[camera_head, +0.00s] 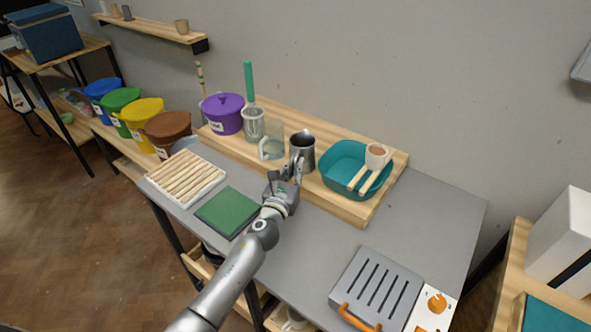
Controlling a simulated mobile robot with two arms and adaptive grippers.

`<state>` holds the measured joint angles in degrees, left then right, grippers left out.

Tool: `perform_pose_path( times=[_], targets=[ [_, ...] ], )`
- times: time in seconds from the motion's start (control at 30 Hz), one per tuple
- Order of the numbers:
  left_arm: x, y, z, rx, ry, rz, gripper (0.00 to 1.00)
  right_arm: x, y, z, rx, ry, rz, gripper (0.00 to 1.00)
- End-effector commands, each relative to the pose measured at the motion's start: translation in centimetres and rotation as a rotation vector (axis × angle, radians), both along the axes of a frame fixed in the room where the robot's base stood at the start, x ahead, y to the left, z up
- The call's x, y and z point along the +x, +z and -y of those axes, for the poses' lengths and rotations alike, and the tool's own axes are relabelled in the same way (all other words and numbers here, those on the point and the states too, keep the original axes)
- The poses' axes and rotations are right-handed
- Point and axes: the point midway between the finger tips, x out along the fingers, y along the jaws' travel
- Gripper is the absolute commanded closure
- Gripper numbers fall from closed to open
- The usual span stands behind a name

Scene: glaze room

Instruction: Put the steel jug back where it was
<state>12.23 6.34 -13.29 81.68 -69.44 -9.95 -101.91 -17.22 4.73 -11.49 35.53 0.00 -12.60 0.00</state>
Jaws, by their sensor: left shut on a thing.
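The steel jug (303,149) is a dark metallic cylinder, upright, over the front part of the wooden board (345,211). My left gripper (297,172) is shut on its near side, where the handle appears to be. I cannot tell whether the jug's base touches the board, as the gripper hides part of it. My left arm reaches in from the bottom left. My right gripper is not in view.
A teal basin (340,160) holding a cup and wooden sticks stands close right of the jug. A glass jug (272,146) stands close left. A green mat (228,212), ribbed tray (215,186) and grey grill (376,287) lie on the grey table (440,215).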

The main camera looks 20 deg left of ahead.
Motion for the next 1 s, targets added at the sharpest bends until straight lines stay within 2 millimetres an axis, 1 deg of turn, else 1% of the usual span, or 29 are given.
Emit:
perform_pose_path(
  times=[0.03,0.2,0.47,0.6,0.77,1.0],
  targets=[
    [0.0,-0.2,0.0,0.001,0.0,0.0,0.89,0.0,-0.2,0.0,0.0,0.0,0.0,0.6],
    [0.0,-0.1,0.0,0.0,0.0,0.0,0.69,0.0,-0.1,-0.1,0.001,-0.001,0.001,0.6],
    [0.0,-0.1,0.0,0.0,0.0,0.0,0.69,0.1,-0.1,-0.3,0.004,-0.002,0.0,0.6],
    [0.0,0.4,0.0,0.0,0.0,0.0,0.69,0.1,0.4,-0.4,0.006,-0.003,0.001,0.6],
    [-2.1,0.1,-0.2,0.002,0.001,-0.002,0.69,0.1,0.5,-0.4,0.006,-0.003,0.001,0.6],
    [-6.8,0.0,-0.3,0.002,-0.001,-0.002,0.69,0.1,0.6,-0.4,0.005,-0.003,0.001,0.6]
  ],
)
